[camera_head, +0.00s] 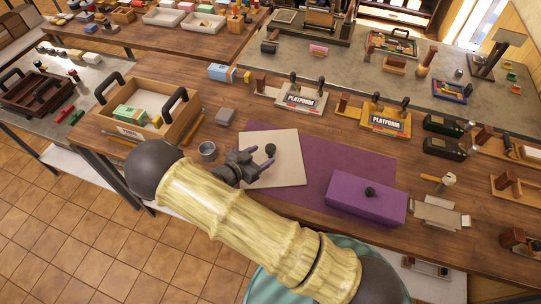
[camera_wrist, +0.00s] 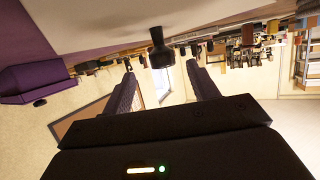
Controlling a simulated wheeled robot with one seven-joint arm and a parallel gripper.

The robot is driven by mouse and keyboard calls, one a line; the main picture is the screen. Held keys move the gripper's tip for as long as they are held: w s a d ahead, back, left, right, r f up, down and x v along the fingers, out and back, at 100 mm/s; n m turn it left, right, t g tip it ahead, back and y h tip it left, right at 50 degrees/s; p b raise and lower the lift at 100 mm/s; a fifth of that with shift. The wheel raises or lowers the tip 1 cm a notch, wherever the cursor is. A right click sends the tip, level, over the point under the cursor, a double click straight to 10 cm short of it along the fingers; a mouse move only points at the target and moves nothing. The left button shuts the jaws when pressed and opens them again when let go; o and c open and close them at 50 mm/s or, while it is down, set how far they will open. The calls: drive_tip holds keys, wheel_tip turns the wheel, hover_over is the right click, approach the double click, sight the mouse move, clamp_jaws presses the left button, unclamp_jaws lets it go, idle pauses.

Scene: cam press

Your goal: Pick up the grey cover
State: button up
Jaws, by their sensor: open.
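The grey cover (camera_head: 285,174) is a flat, pale grey square lying partly on a purple mat, with a black knob (camera_head: 270,150) standing on it. In the wrist view, which is upside down, the cover (camera_wrist: 75,22) fills the upper left and its knob (camera_wrist: 158,50) points down between the fingers. My gripper (camera_head: 258,163) is open and low over the cover's left part, with its fingers pointing toward the knob. In the wrist view my gripper (camera_wrist: 160,72) has its fingers apart, one on each side of the knob. I cannot tell whether they touch it.
A purple block (camera_head: 366,202) with a black knob stands right on the purple mat (camera_head: 318,172). A metal cup (camera_head: 207,149) stands close left of my gripper. A wooden tray (camera_head: 165,108) is farther left.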

sight(267, 150)
drive_tip(key=p+x, duration=0.2)
drive_tip(key=x, duration=0.1)
drive_tip(key=shift+w+r, duration=0.25)
drive_tip(key=shift+w, duration=0.05)
drive_tip(key=shift+w+d+f, duration=0.3)
drive_tip(key=shift+w+d, duration=0.05)
drive_tip(key=shift+w, duration=0.05)
clamp_jaws()
